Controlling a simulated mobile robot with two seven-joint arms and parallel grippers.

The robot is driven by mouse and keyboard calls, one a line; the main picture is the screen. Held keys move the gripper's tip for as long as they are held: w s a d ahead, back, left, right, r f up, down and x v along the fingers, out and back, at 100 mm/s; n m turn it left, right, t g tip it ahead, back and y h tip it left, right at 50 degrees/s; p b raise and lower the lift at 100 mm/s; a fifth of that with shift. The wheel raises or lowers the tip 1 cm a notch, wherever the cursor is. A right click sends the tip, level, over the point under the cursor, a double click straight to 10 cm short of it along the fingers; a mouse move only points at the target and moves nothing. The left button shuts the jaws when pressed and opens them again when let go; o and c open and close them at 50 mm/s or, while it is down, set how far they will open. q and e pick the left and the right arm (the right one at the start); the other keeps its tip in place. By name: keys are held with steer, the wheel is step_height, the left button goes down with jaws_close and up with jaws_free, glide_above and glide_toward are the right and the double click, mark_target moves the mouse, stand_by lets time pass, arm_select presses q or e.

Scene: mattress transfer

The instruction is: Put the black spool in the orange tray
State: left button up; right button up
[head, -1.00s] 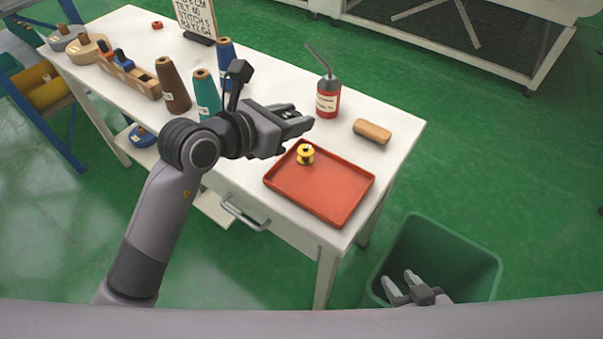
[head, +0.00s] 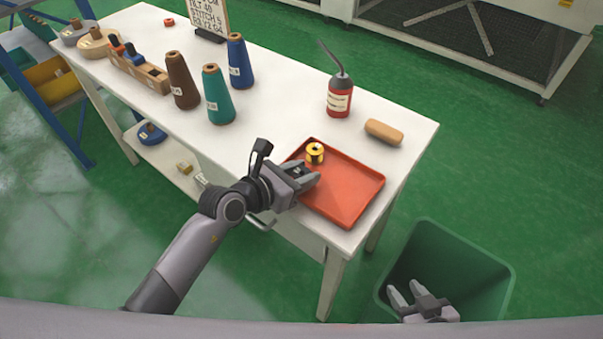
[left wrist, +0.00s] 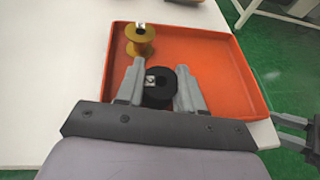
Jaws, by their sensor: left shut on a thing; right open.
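The orange tray (head: 353,205) lies on the white table near its front right corner. My left gripper (head: 312,178) is over the tray's left part and shut on the black spool. The black spool (left wrist: 159,88) shows between the fingers (left wrist: 160,90) in the left wrist view; in the head view it is hard to make out between the fingers. I cannot tell whether it touches the tray floor. A yellow spool (head: 315,153) stands in the tray's far left corner, just beyond the gripper. My right gripper (head: 408,290) is open and empty, low over the green bin.
A green bin (head: 480,265) is on the floor at right. The tray's right half is clear.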

arm_select(q)
steer(key=shift+f, duration=0.1)
steer(key=o, duration=1.1)
steer(key=shift+r, duration=0.3)
steer(key=shift+s+a, duration=0.2)
steer(key=p+v, duration=0.1)
steer(key=v, duration=1)
steer(key=shift+s+a+r, duration=0.1)
steer(key=shift+r, duration=0.05)
